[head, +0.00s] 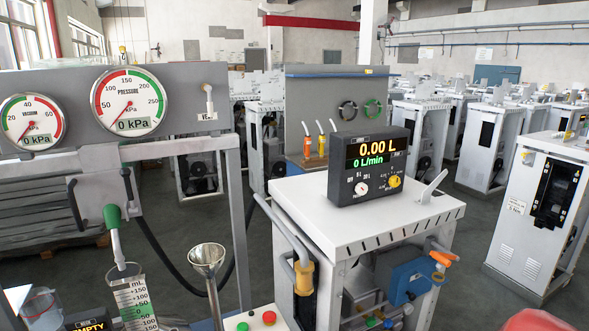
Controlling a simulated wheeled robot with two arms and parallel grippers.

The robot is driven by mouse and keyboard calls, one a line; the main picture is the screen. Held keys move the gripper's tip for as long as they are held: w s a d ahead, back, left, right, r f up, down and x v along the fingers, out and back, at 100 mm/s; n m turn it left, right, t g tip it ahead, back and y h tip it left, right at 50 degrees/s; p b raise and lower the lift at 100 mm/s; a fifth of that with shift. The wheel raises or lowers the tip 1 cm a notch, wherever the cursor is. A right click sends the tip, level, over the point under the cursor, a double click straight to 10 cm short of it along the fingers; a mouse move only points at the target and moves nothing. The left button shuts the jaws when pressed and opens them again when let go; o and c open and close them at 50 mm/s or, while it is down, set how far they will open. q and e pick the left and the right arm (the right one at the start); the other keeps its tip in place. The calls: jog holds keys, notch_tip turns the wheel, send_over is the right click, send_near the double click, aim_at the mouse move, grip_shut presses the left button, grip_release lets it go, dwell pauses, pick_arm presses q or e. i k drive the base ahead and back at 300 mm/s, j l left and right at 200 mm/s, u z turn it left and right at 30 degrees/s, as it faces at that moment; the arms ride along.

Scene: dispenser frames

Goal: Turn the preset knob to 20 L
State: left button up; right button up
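A dark control box (367,166) stands on the white top of a dispenser cabinet (365,218). Its display (377,150) reads 0.00 L in yellow and 0 L/min in green. Below the display on the left is a small round white knob (361,187) with a reddish mark and tiny labels around it. On the right is a yellow knob (394,182) with tiny marks around it. The labels are too small for me to tell surely which knob is the preset or where either points. Neither of my grippers is in view.
A grey lever (433,187) stands beside the box on the cabinet top. A gauge panel (180,90), a metal funnel (206,259) and a green and red button box (254,319) are to the left. Another white cabinet (532,215) stands right, across open floor.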

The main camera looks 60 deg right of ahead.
aim_at(362, 189)
jog(key=z, duration=2.2)
